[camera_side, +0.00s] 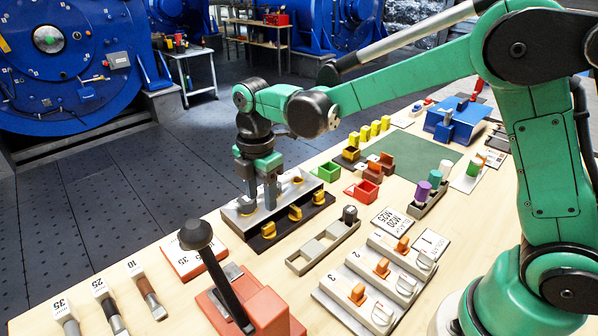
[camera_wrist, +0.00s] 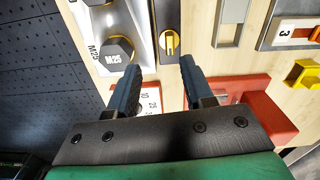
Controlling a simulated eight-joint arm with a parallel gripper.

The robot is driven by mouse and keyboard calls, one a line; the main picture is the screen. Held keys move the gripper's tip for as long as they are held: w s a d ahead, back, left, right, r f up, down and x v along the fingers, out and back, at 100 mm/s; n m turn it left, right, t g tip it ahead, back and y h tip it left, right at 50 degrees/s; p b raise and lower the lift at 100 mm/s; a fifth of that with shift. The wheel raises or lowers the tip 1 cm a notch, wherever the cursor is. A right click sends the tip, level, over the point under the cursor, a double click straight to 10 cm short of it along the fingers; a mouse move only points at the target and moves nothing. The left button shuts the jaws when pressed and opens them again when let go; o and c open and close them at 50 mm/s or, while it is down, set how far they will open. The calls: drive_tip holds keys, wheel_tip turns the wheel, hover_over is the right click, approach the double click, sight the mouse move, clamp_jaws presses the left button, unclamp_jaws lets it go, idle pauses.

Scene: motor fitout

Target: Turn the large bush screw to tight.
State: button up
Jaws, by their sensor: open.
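The bush screw marked M25 (camera_wrist: 116,52) is a big dark hex head with a yellow ring under it, on a bright metal plate (camera_wrist: 140,12). A second hex head (camera_wrist: 97,2) is partly cut off at the top edge. My gripper (camera_wrist: 159,72) is open and empty. In the wrist view its left finger is just beside and below the M25 head; the head is not between the fingers. In the side view my gripper (camera_side: 259,200) points down over the metal plate (camera_side: 228,216) and partly hides the screws. I cannot tell how tight the screw is.
A black strip with yellow knobs (camera_side: 295,212) runs along the plate's near side. A grey tray (camera_side: 313,253), a red lever stand (camera_side: 265,308) and numbered white switch blocks (camera_side: 365,290) stand nearer. Coloured bins (camera_side: 327,171) lie behind to the right.

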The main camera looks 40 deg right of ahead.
sight(268, 225)
drive_tip(key=shift+s+f+m, duration=0.25)
drive_tip(key=shift+s+m, duration=0.15)
drive_tip(key=shift+s, duration=0.15)
drive_tip(key=shift+f, duration=2.7)
clamp_jaws()
